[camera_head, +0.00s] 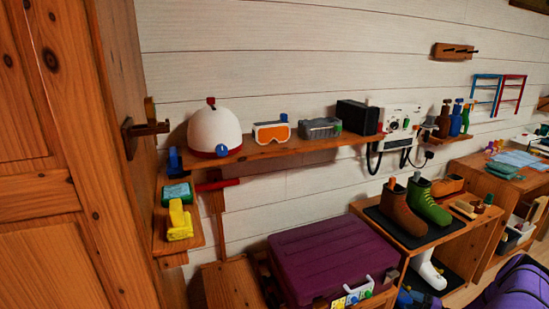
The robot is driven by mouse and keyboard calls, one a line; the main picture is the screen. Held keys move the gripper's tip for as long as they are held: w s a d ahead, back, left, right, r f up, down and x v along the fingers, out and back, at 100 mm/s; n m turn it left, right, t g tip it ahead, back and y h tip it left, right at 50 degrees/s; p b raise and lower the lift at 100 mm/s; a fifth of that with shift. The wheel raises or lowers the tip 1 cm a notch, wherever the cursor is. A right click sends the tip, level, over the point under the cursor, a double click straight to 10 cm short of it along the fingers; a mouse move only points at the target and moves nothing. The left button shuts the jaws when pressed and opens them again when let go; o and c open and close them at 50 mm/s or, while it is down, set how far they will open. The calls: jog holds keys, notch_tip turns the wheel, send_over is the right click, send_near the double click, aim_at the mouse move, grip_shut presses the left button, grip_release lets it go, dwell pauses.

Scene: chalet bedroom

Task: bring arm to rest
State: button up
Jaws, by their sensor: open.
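My gripper and arm do not show in this view. The task names no other object. What shows is a corner of a wooden-walled room with a shelf (290,150) on a white plank wall. It bears a white helmet (213,128), orange goggles (271,132), a clear grey box (320,128) and a black box (357,117).
A tall wooden door or cabinet (50,170) fills the left side. A purple chest (330,250) stands below the shelf. To its right, brown and green boots (427,202) stand on a low wooden unit. A purple rounded thing (515,288) lies at bottom right.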

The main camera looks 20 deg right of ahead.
jog(key=w+a+r+n+g+y, duration=0.1)
jog(key=w+a+r+n+g, duration=0.25)
jog(key=r, duration=0.55)
jog(key=w+r+n+g, duration=0.35)
jog(key=r+n, duration=0.25)
jog(key=r, duration=0.2)
jog(key=w+a+r+n+g+y, duration=0.1)
jog(key=w+r+n+g, duration=0.1)
jog(key=w+r+n, duration=0.5)
jog(key=a+r+n+g+h, duration=0.1)
jog(key=a+r+n+g, duration=0.15)
jog(key=a+r, duration=0.45)
jog(key=s+a+r+n+g+h, duration=0.1)
jog(key=a+r+n+h, duration=0.2)
jog(key=r, duration=0.7)
jog(key=a+r+n+g, duration=0.2)
jog(key=a+r+n, duration=0.25)
jog(key=r, duration=0.45)
jog(key=s+a+r+n+h, duration=0.6)
jog(key=s+a+r+n, duration=0.6)
jog(key=a+r, duration=0.5)
jog(key=s+a+r+n+t+h, duration=0.1)
jog(key=s+n, duration=0.4)
jog(key=s, duration=0.5)
jog(key=s+a+r+n+t+h, duration=0.1)
jog(key=s+a+n+t, duration=0.3)
jog(key=s, duration=0.6)
jog(key=shift+s+a+r+n+h, duration=0.2)
jog(key=shift+a+r+n+h, duration=0.1)
jog(key=shift+a+r+n, duration=0.25)
